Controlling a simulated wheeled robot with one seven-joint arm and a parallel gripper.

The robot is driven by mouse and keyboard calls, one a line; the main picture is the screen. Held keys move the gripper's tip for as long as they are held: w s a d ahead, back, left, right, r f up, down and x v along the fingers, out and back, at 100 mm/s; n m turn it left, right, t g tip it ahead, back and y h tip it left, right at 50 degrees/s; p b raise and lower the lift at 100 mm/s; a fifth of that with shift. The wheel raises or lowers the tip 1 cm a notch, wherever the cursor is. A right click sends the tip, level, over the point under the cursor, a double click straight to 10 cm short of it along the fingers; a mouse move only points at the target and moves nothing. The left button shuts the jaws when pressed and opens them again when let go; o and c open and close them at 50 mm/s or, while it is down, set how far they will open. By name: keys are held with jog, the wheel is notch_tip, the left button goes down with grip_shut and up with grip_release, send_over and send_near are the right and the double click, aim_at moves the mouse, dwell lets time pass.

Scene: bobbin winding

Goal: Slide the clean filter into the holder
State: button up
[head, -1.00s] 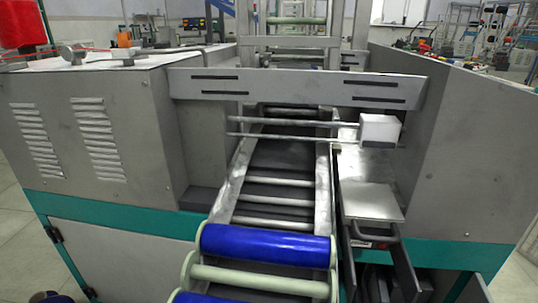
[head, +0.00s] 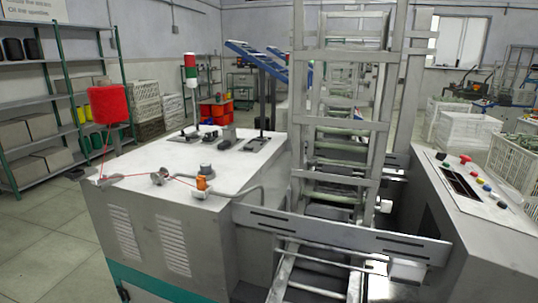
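I cannot pick out a clean filter or its holder for certain in the head view. The grey winding machine (head: 205,158) fills the middle, with a slotted metal crossbar (head: 340,236) across its front gap. A white block (head: 406,271) sits just under the crossbar's right end, partly cut off by the bar. My gripper is not in view.
A red yarn cone (head: 108,104) stands at the machine top's left, its thread running to small guides. A metal ladder-like frame (head: 338,92) rises behind the crossbar. A control panel (head: 468,188) is at the right. Shelves (head: 57,64) line the left; floor (head: 45,235) there is clear.

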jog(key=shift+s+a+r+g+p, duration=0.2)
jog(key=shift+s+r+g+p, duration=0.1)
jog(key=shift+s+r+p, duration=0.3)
